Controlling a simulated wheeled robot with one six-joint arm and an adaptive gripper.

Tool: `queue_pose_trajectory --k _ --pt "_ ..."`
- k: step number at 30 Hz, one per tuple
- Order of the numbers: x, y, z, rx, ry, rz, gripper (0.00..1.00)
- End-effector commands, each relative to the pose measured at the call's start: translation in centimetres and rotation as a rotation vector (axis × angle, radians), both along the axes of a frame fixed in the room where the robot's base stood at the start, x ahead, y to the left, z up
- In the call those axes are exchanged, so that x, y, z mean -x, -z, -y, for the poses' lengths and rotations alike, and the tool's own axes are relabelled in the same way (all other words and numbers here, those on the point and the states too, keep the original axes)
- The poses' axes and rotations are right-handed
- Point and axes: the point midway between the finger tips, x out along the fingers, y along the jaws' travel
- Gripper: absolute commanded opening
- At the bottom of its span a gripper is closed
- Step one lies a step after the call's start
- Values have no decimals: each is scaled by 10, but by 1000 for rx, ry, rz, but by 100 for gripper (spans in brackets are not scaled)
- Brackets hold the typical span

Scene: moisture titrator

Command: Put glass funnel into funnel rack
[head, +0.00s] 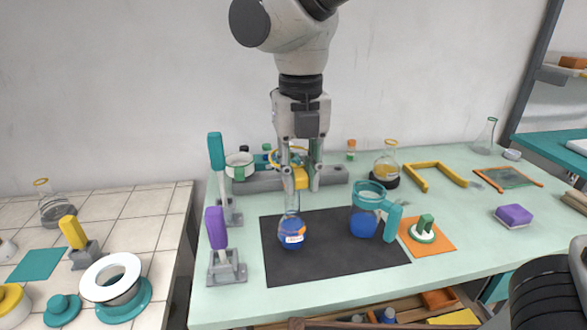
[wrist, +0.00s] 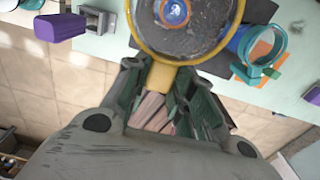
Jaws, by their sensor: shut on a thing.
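My gripper (head: 300,182) is shut on the yellow handle of a round, yellow-rimmed glass piece, which I take to be the glass funnel (head: 290,152). In the wrist view the funnel (wrist: 200,54) shows its yellow rim and clear bowl, with the handle between my fingers (wrist: 161,78). A flask with blue contents (head: 292,236) stands on the black mat below. It shows blue through the bowl in the wrist view. I cannot tell whether the stem is inside the flask neck. A long grey stand (head: 332,174) is behind my fingers, partly hidden; I cannot tell whether it is the funnel rack.
A teal-handled jug (head: 366,222) with blue contents stands right of the flask on the black mat (head: 330,268). Purple-handled (head: 216,228) and teal-handled (head: 217,152) upright devices stand at left. A green-handled white piece (head: 422,234) is on an orange mat.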

Motion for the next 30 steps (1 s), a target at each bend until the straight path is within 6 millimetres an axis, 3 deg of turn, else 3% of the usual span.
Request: queue_pose_trajectory --k 14,30 --pt "0 -4 0 -1 0 1 0" --pt "0 -34 0 -2 0 1 0"
